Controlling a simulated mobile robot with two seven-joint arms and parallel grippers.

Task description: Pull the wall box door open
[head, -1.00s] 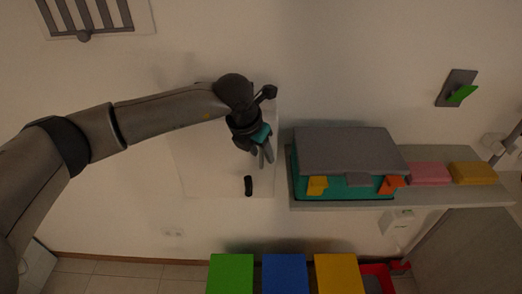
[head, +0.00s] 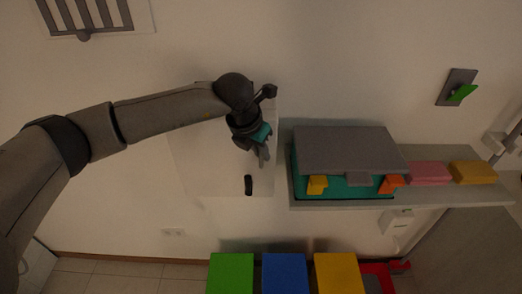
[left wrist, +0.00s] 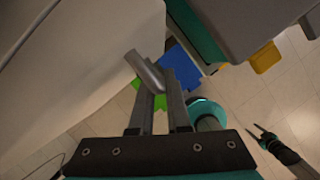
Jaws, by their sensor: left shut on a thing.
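The wall box (head: 215,165) is a pale box on the pale wall, its outline faint in the head view. A small dark upright handle (head: 248,186) shows low on its front. My left gripper (head: 264,153) is in front of the box's right part, above that dark handle in the picture. In the left wrist view its two fingers (left wrist: 163,90) are shut on a grey bar-shaped handle (left wrist: 143,68) beside the large pale panel (left wrist: 80,70). The fingers hide part of the bar. My right gripper (left wrist: 262,136) shows small at the right of the left wrist view.
A shelf (head: 440,192) to the right of the box carries a grey-lidded teal unit (head: 350,150) and pink (head: 428,173) and yellow (head: 472,172) blocks. Green (head: 231,273), blue (head: 284,273) and yellow (head: 338,273) blocks stand below. A grey vent (head: 90,14) is at upper left.

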